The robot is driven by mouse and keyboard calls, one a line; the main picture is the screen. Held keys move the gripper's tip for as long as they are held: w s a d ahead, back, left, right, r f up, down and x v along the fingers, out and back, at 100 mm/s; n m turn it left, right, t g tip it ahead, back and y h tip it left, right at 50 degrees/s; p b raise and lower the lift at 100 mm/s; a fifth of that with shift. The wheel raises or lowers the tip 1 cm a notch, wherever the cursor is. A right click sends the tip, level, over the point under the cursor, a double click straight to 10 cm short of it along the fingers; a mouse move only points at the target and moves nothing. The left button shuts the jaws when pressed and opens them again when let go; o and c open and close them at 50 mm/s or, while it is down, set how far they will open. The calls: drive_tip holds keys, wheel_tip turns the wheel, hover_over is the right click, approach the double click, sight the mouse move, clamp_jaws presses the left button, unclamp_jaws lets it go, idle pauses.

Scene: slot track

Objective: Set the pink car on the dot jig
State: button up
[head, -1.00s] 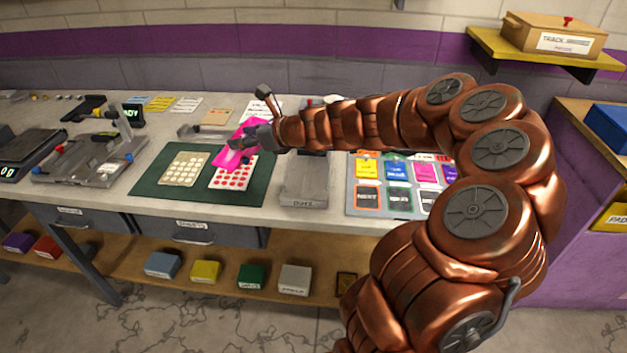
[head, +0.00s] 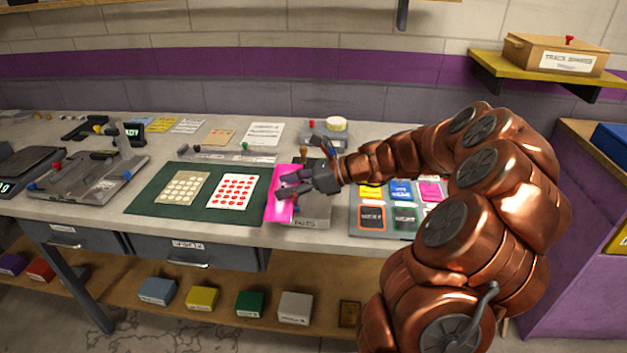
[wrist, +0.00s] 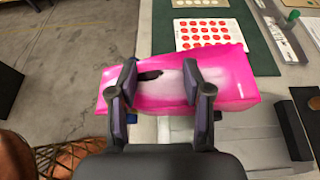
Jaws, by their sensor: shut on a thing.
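The pink car (head: 278,206) is a flat, bright pink body held in my gripper (head: 292,188). In the wrist view the fingers (wrist: 160,88) are shut on the pink car (wrist: 228,82), which lies across them. A grey jig (head: 318,208) with a small front label, hard to read but resembling "DOTS", stands right of the green mat. In the head view the car overlaps the jig's left side and the mat's right edge. I cannot tell whether it touches the jig. My gripper hides much of the jig.
The green mat (head: 150,200) bears a beige dot sheet (head: 182,188) and a red-dot sheet (head: 236,191). A card board (head: 357,228) is close right of the jig. A grey fixture (head: 85,178) and scale stand left. A tub (head: 337,124) stands behind.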

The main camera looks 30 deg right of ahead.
drive_tip(key=w+d, duration=0.1)
drive_tip(key=d, duration=0.2)
drive_tip(key=w+d+p, duration=0.1)
drive_tip(key=d, duration=0.2)
drive_tip(key=w+d+f, duration=0.1)
drive_tip(key=d, duration=0.2)
drive_tip(key=shift+w+d, duration=0.4)
drive_tip(key=shift+f+p, duration=0.55)
drive_tip(key=shift+f, duration=1.1)
drive_tip(key=shift+f, duration=0.55)
drive_tip(key=o, duration=1.3)
drive_tip(key=shift+c, duration=0.2)
